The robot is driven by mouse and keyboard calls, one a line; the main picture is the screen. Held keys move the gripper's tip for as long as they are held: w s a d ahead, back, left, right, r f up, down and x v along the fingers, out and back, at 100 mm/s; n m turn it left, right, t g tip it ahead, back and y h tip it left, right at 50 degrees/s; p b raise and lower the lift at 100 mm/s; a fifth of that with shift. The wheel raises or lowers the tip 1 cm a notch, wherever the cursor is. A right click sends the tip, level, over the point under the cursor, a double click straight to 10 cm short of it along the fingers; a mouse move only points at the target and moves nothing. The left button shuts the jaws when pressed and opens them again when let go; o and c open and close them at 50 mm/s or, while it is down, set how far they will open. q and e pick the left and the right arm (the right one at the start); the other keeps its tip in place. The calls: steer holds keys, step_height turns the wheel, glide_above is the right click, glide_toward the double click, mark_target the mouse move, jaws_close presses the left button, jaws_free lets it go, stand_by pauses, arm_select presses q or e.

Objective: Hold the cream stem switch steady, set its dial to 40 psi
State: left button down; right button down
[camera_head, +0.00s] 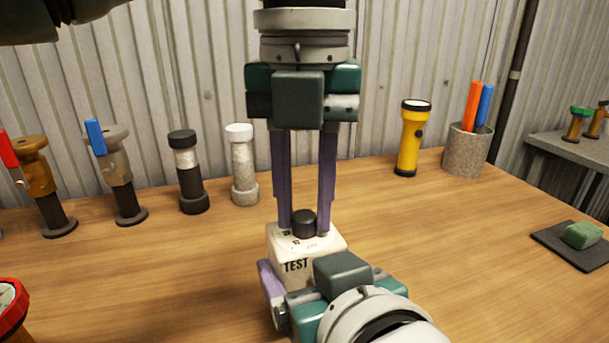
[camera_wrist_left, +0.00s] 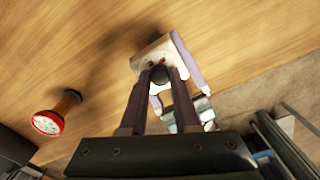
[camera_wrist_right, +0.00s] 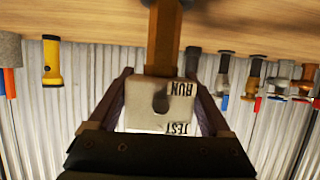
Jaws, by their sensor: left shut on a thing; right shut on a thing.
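The cream stem switch (camera_head: 285,262) is a box marked TEST near the middle of the bench. The right wrist view shows its face (camera_wrist_right: 150,97) with RUN and TEST, on a brown stem (camera_wrist_right: 163,40). Its dial is a black knob (camera_head: 304,222) on the top face; the printed marks there are too small to read. My left gripper (camera_head: 304,229) comes down from above, its purple fingers shut on the knob from both sides. My right gripper (camera_wrist_right: 158,92) is shut on the sides of the box, its fingers partly hidden in the head view.
Brown (camera_head: 40,180) and grey (camera_head: 120,180) valves and black (camera_head: 187,172) and white-capped (camera_head: 241,165) cylinders stand at the back left. A yellow flashlight (camera_head: 411,140), a grey cup (camera_head: 466,150) and a green sponge (camera_head: 583,235) are on the right. A red-rimmed gauge (camera_head: 12,305) is front left.

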mark_target(305, 215)
arm_select(q)
steer(key=shift+m, duration=1.1)
arm_select(e)
steer(key=shift+f, duration=0.1)
arm_select(q)
steer(key=c, duration=0.6)
jaws_free()
step_height(305, 215, up, 12)
steer(key=shift+r, duration=0.1)
arm_select(e)
jaws_free()
